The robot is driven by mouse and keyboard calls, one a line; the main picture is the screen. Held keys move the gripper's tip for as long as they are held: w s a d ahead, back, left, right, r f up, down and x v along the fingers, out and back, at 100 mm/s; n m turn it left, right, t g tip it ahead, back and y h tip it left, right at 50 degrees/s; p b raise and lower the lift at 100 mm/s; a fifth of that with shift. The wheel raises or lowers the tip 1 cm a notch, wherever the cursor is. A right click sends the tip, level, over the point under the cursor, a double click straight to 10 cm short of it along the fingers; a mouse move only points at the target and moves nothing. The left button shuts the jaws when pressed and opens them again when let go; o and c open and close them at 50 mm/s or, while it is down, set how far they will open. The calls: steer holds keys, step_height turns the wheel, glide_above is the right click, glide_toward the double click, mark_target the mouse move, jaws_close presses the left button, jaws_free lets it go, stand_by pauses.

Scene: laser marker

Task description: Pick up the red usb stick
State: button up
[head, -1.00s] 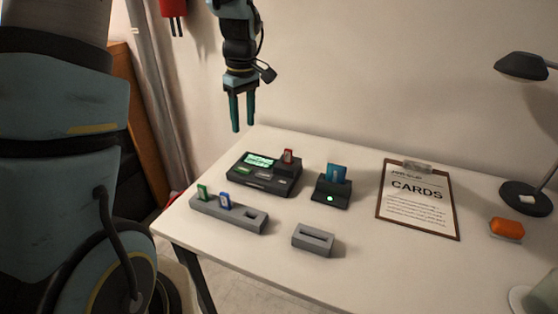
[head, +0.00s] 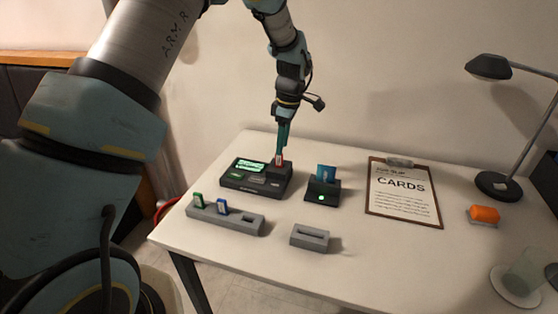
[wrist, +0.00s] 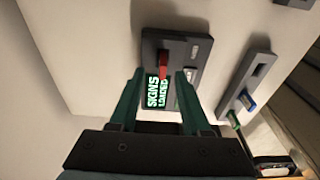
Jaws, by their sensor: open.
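The red usb stick (head: 279,160) stands upright in the back right part of the black laser marker (head: 262,190), which has a lit green screen. My gripper (head: 281,147) is just above the stick in the head view, fingers pointing down. In the wrist view the red stick (wrist: 163,68) shows beyond the fingertips and between their lines, and the open gripper (wrist: 161,74) has nothing in it. In the head view the fingers partly overlap the stick's top, so I cannot tell whether they touch it.
A grey holder (head: 240,222) with a green stick (head: 198,200) and a blue stick (head: 222,206) lies in front. A black card reader (head: 322,192) holds a blue card. A grey slotted block (head: 310,237), clipboard (head: 404,192), lamp (head: 497,185) and orange object (head: 484,214) stand rightward.

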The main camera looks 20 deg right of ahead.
mark_target(279, 162)
steer(key=shift+w+a+f+p, duration=0.15)
steer(key=shift+f+p, duration=0.1)
steer(key=shift+f, duration=0.45)
steer(key=shift+s+a+f+p, duration=0.1)
steer(key=shift+a+f+p, duration=0.1)
steer(key=shift+f, duration=0.5)
steer(key=shift+w+a+f+p, duration=0.1)
steer(key=shift+f+p, duration=0.15)
steer(key=shift+f, duration=0.45)
jaws_close()
